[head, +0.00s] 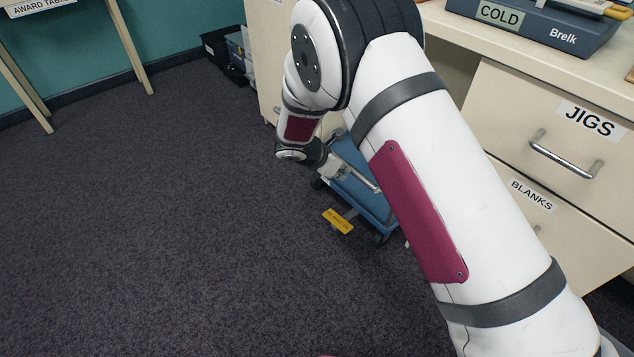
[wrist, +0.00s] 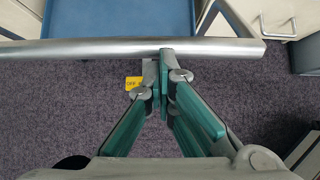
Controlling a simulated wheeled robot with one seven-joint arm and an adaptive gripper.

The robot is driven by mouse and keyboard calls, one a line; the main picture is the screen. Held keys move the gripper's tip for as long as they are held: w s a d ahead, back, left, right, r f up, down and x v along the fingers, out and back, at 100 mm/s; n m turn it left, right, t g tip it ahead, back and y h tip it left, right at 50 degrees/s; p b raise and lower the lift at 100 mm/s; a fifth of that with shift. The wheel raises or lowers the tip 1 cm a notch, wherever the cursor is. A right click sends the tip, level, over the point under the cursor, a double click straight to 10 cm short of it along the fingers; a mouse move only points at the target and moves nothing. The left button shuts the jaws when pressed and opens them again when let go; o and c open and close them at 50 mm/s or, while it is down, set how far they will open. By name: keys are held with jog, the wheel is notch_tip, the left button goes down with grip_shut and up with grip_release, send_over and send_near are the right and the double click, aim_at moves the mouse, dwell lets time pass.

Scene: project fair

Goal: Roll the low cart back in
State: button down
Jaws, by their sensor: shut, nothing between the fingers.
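The low cart (head: 372,196) is a blue platform on small dark wheels. It stands partly out from under the desk, and my arm hides part of it. Its silver push bar (head: 361,181) also runs across the wrist view (wrist: 90,51), with the blue deck (wrist: 150,18) beyond. My gripper (head: 341,171) is at the bar, above the cart's outer end. In the wrist view its fingertips (wrist: 164,54) are together and overlap the bar near its middle; I cannot tell whether they touch it. A yellow tag (head: 338,220) shows low at the cart's outer end.
Drawers labelled JIGS (head: 580,135) and BLANKS (head: 535,200) stand right of the cart. A dark blue case (head: 530,25) sits on the desktop. Dark bins (head: 228,50) stand on the floor at the back. The dark carpet (head: 170,230) to the left is clear.

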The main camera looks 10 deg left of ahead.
jog(key=w+d, duration=1)
jog(key=w, duration=0.2)
jog(key=shift+w+d+p, duration=0.15)
jog(key=shift+d+p, duration=0.15)
jog(key=shift+p, duration=0.15)
jog(key=shift+f, duration=0.1)
